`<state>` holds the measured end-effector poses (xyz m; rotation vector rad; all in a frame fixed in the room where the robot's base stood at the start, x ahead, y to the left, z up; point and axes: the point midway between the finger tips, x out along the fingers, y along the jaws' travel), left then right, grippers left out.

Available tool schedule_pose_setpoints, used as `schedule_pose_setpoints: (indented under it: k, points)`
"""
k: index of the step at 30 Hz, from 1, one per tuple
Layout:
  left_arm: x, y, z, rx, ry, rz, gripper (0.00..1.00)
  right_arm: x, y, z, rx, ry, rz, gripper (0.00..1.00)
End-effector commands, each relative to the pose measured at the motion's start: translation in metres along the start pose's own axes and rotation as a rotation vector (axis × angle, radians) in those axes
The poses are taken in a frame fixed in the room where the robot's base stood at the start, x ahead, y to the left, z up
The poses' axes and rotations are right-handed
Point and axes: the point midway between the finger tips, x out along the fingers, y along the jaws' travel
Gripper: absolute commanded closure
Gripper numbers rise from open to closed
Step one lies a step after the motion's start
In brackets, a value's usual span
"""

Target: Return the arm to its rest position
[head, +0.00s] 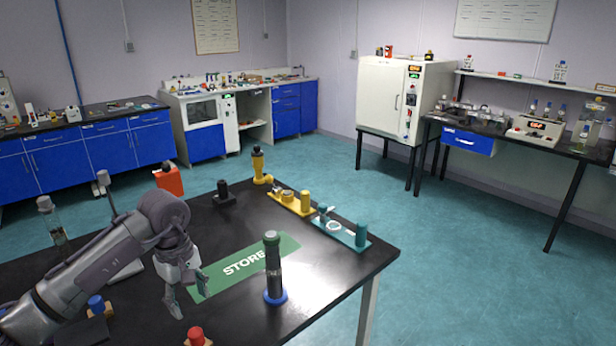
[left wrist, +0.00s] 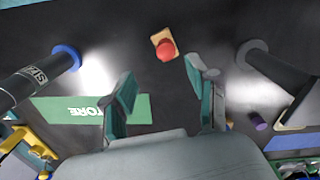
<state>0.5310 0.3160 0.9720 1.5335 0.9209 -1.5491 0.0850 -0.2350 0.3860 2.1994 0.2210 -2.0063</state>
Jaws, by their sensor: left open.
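My left arm reaches in from the left in the head view. Its gripper (head: 188,296) hangs fingers-down above the black table (head: 330,285), beside the left end of the green STORE mat (head: 240,266). The gripper is open and nothing shows between its fingers. In the left wrist view the open fingers (left wrist: 160,78) point toward a red knob on a tan base (left wrist: 165,47), with a gap between. My right gripper does not show.
A dark cylinder with a blue base ring (head: 273,270) stands at the mat's right. A red-topped piece (head: 196,337) and a blue-topped piece (head: 96,304) are near the front. Yellow (head: 290,202) and teal (head: 342,232) fixtures line the back edge. The table's right front is clear.

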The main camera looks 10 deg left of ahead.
Motion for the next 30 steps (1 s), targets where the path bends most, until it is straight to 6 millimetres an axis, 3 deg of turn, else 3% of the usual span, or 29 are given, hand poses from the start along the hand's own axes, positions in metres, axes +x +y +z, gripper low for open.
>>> schedule_pose_setpoints:
  k: [2,5,8,12,15,18,21,23,26,27,30]
  points:
    - [0.011,0.012,0.023,0.006,-0.065,0.053,0.41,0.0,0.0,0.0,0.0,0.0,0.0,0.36]
    - [0.024,0.036,0.074,-0.008,-0.227,0.174,0.41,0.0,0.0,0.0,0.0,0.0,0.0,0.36]
    - [0.025,0.062,0.145,-0.07,-0.484,0.322,0.41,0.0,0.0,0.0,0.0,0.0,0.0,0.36]
    - [-0.012,0.089,0.239,-0.28,-0.962,0.495,0.41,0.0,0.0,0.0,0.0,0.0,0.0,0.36]
    - [-0.057,0.1,0.273,-0.513,-1.331,0.56,0.41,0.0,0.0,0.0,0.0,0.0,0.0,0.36]
    - [-0.099,0.104,0.273,-0.805,-1.693,0.566,0.41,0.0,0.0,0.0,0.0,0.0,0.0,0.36]
    - [-0.122,0.104,0.245,-1.152,-2.03,0.517,0.41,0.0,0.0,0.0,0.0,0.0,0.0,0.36]
    - [-0.123,0.1,0.219,-1.384,-2.213,0.465,0.41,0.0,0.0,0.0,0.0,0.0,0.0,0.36]
    - [-0.101,0.085,0.173,-1.814,-2.474,0.338,0.41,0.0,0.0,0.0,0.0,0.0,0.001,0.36]
    - [-0.085,0.076,0.156,1.858,2.373,-0.256,0.41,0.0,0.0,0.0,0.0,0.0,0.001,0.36]
    - [-0.029,0.042,0.126,1.772,1.903,-0.066,0.41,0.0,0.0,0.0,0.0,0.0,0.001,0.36]
